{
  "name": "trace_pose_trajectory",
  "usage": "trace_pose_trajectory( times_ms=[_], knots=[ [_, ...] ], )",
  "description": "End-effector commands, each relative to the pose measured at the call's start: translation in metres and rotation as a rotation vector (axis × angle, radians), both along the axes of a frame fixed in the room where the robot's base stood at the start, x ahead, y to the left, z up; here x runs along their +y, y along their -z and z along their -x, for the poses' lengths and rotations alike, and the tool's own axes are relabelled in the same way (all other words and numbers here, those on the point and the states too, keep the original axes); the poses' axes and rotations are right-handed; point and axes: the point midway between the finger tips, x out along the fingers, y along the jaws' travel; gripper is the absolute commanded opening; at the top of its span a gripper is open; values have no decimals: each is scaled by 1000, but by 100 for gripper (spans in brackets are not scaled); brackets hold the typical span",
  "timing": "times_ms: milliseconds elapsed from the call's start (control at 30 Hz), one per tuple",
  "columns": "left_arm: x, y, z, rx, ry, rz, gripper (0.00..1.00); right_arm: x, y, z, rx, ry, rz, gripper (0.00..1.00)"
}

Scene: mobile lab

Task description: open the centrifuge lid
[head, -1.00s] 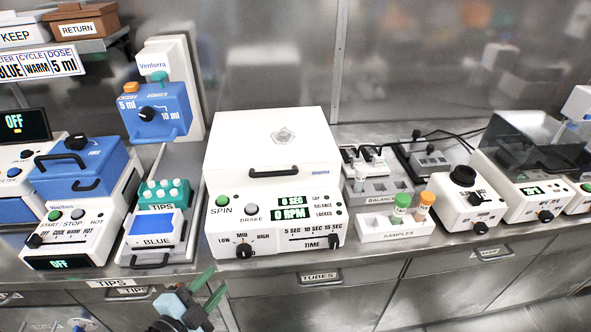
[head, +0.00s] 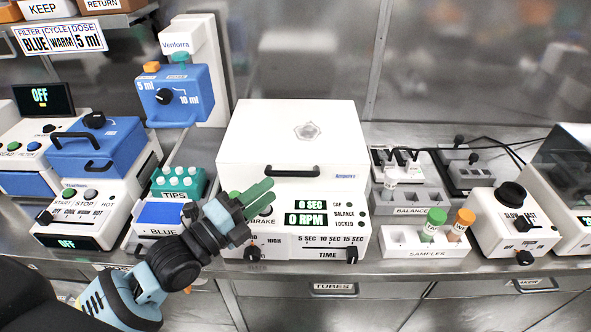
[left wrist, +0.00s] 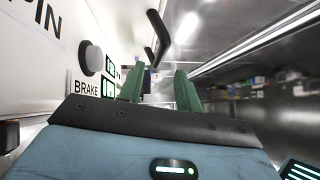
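The centrifuge (head: 346,243) is a white box with a front panel of displays and knobs. Its white lid (head: 255,140) lies shut on top, with a black bar handle (head: 291,171) on the lid's front edge. My left gripper (head: 268,190) is in front of the panel, just below and left of the handle, covering part of the SPIN and BRAKE area. In the left wrist view its green fingers (left wrist: 160,78) are apart with nothing held between them. The handle (left wrist: 156,36) shows ahead, beyond the fingertips and not touching them. My right gripper is not in view.
A tips rack (head: 178,184) and blue filter box stand left of the centrifuge, near my left arm. A samples rack (head: 400,243) with green- and orange-capped tubes stands to the right. The steel wall is behind; the room in front of the bench edge looks free.

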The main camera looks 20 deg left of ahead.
Motion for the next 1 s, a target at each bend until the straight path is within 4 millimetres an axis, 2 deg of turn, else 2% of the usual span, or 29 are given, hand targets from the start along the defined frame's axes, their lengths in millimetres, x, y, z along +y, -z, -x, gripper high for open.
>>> trace_pose_trajectory(
  times_ms=[233, 600, 1000],
  knots=[
    [-11, -6, -20, -4, 0, 3, 34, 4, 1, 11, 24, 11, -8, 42],
    [-34, -11, -61, -1, -1, 2, 34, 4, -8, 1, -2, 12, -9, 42],
    [-38, -11, -67, 0, 0, 0, 34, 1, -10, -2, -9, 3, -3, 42]
  ],
)
